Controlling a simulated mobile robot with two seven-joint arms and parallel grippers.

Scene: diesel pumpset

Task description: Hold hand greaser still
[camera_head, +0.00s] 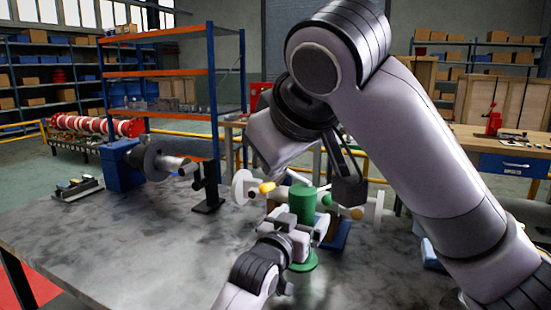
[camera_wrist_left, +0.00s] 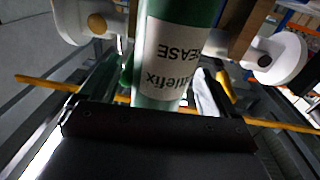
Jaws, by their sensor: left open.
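The hand greaser (camera_head: 302,203) is a green upright cylinder on the workbench, with a green round foot showing below my gripper. In the left wrist view the green tube (camera_wrist_left: 172,50) fills the upper middle, with a white label reading "GREASE". My left gripper (camera_head: 291,237) is at the near side of the greaser, low on its body. Its fingers are open, with the tube between them in the left wrist view; contact cannot be told. My right gripper (camera_head: 340,172) hangs above and right of the greaser, its fingers partly hidden by its own wrist.
White discs with yellow knobs (camera_head: 266,187) flank the greaser on both sides. A blue motor-like unit (camera_head: 122,165) and a black stand (camera_head: 207,188) are to the left on the grey workbench (camera_head: 130,250). The bench's left front is clear. Shelves stand behind.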

